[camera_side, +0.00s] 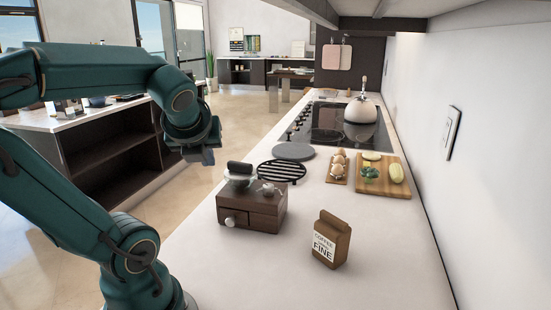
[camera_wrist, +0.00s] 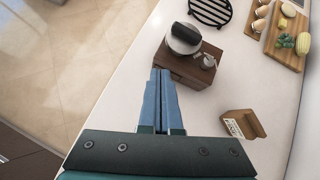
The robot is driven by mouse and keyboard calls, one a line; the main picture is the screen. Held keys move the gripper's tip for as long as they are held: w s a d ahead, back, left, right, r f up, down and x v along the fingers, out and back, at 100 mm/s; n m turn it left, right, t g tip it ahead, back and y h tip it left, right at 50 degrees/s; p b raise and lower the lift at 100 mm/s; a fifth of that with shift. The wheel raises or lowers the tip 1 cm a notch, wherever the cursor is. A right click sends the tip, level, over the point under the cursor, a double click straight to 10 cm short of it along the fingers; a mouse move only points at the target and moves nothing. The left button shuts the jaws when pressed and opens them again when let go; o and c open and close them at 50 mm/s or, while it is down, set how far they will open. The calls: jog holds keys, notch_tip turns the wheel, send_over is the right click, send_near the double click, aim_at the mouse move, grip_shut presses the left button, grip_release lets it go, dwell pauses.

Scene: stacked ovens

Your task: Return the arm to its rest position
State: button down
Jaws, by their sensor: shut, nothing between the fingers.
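My gripper (camera_side: 204,157) hangs from my teal arm at the left in the side view, beyond the counter's left edge and above the floor. In the wrist view my gripper (camera_wrist: 160,73) points ahead with its two blue-grey fingers together and nothing between them. A dark wooden box with a small drawer and a metal top, like a coffee grinder (camera_side: 250,212), stands on the counter to the right of my gripper, apart from it. The grinder also shows in the wrist view (camera_wrist: 186,68), just past the fingertips.
The white counter (camera_side: 390,280) holds a coffee bag (camera_side: 331,241), a black trivet (camera_side: 281,172), a grey round plate (camera_side: 293,151), a cutting board (camera_side: 397,187) with vegetables, eggs (camera_side: 339,163) and a kettle (camera_side: 361,110) on the stovetop. A dark shelf unit (camera_side: 110,150) stands behind my arm.

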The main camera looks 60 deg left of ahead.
jog(key=d+f+n+t+h, duration=0.1)
jog(key=d+n+h, duration=0.3)
jog(key=d+n, duration=0.5)
jog(key=d+f+n+h, duration=0.4)
jog(key=d+n, duration=0.6)
jog(key=n, duration=0.3)
jog(key=shift+w+t, duration=0.15)
jog(key=shift+t, duration=0.25)
